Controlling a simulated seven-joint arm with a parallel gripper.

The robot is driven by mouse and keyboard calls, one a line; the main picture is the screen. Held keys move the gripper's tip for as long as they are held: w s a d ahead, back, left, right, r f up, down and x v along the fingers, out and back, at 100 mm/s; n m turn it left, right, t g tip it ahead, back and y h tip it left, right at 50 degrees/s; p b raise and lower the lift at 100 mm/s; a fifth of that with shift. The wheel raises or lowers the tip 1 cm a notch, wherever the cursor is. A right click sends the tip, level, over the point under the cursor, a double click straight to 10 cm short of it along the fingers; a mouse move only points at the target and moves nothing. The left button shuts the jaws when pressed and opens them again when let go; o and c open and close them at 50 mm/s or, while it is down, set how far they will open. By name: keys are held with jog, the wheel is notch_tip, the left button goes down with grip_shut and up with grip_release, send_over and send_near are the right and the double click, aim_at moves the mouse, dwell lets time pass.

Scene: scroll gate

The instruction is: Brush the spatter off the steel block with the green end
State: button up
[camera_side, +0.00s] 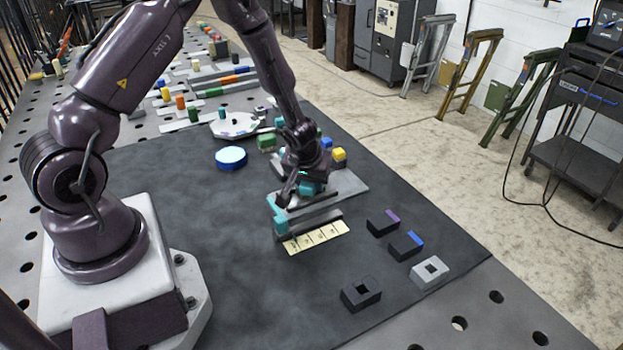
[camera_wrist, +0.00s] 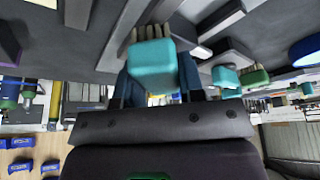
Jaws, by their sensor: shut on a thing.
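My gripper (camera_side: 305,178) is low over the work area in the side view, shut on a teal brush (camera_side: 312,188). In the wrist view the held brush (camera_wrist: 152,66) shows a teal body with pale bristles, between my two dark fingers. I see no green end on it. A green block (camera_side: 267,142) stands apart behind my gripper; a green piece also shows in the wrist view (camera_wrist: 256,76). A grey bar (camera_side: 318,219) lies just in front of my gripper and may be the steel block. I cannot make out spatter or whether the bristles touch anything.
A teal piece (camera_side: 279,216) stands at the bar's left end, with a cream marked strip (camera_side: 317,238) in front. A grey plate (camera_side: 348,186) lies beside my gripper. A blue disc (camera_side: 231,158) is left. Dark blocks (camera_side: 382,223) lie right. The mat's front left is clear.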

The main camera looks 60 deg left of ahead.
jog(key=shift+a, duration=2.2)
jog(key=shift+d, duration=2.8)
jog(key=shift+r, duration=4.1)
